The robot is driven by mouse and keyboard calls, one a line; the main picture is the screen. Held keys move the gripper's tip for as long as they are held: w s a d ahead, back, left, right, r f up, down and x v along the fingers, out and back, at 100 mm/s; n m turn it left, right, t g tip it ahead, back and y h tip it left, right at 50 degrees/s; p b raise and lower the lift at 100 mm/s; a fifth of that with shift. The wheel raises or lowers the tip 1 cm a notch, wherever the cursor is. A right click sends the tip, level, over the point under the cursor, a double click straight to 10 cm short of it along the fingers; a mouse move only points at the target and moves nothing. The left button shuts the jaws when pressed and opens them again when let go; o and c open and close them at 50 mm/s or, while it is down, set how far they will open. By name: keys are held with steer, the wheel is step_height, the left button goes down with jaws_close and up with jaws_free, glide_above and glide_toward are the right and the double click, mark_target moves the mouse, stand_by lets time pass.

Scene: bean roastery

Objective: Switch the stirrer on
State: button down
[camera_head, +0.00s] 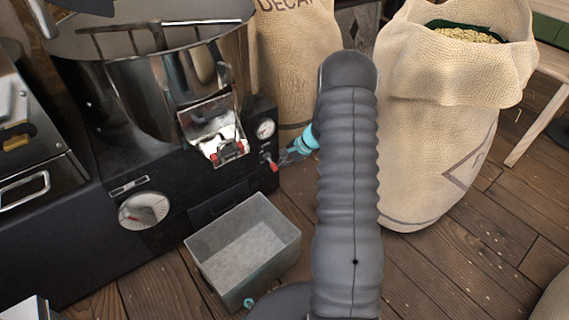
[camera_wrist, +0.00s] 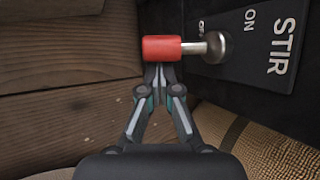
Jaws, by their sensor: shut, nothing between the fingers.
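The stirrer switch is a metal lever with a red knob (camera_wrist: 162,48) on the black panel (camera_wrist: 262,70) marked STIR in the wrist view. ON is readable beside it; a second label near the lever's base is partly hidden. I cannot tell surely which setting the lever is at. In the head view the red knob (camera_head: 273,165) sticks out at the right of the black roaster (camera_head: 165,180). My gripper (camera_wrist: 159,70) is shut and empty, its fingertips right at the knob; I cannot tell whether they touch. It also shows in the head view (camera_head: 284,160), partly behind my arm.
A round gauge (camera_head: 266,128) sits just above the switch. A grey metal bin (camera_head: 287,255) stands on the floor below. A DECAF sack (camera_head: 290,60) is behind, and an open sack of beans (camera_head: 430,120) stands close to my arm's right.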

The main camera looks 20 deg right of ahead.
steer(key=shift+r+p, duration=0.3)
steer(key=shift+p, duration=0.25)
steer(key=shift+s+r+g+p, duration=0.15)
steer(key=shift+g+p, duration=0.45)
steer(key=shift+p, duration=0.55)
